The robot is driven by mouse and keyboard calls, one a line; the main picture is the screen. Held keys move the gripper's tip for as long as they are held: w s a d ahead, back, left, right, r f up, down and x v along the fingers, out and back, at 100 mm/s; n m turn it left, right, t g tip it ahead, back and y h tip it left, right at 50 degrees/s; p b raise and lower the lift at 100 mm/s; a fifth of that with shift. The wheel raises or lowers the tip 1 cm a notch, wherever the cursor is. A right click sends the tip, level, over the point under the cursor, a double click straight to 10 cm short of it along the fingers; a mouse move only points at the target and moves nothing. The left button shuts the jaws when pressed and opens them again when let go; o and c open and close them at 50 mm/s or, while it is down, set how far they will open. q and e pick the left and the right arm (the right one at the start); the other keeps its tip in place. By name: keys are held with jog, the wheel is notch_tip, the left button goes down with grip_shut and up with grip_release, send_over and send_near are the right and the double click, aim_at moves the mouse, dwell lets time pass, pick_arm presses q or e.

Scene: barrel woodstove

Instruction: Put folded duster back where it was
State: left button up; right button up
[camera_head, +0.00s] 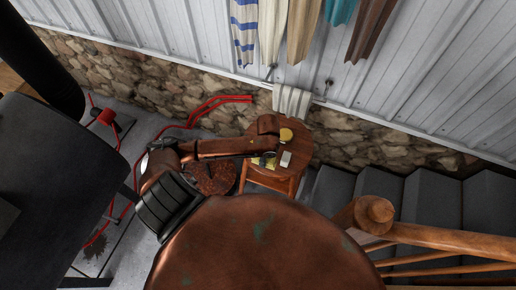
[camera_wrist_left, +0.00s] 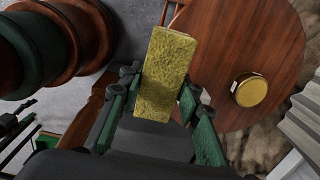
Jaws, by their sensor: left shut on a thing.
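The folded duster (camera_wrist_left: 165,72) is a thick yellow fuzzy block. In the left wrist view my left gripper (camera_wrist_left: 160,92) is shut on it, with one green-and-black finger on each side. The duster is over the edge of a round wooden table (camera_wrist_left: 225,40); I cannot tell whether it touches the top. In the head view the table (camera_head: 303,147) stands by the stone wall, and the duster (camera_head: 265,160) shows as a small yellow patch below my left arm. The gripper itself is mostly hidden there. My right gripper is not in view.
A round golden tin (camera_wrist_left: 250,91) sits on the table, also seen in the head view (camera_head: 286,135). A small pale item (camera_head: 286,158) is nearby. A striped cloth (camera_head: 291,102) hangs behind. Red tubing (camera_head: 215,103) is at left; grey steps (camera_head: 430,200) and a wooden railing (camera_head: 440,235) are at right.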

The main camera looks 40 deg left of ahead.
pick_arm(q)
jog(key=shift+s+a+r, duration=0.15)
jog(key=shift+s, duration=0.1)
jog(key=w+a+f, duration=0.8)
jog(key=a+f, duration=0.1)
jog(key=shift+w+a, duration=0.2)
jog(key=shift+w, duration=0.1)
jog(key=shift+w+a+f, duration=0.2)
jog(key=shift+a+f, duration=0.15)
jog(key=shift+f, duration=1.65)
jog(key=o, duration=1.1)
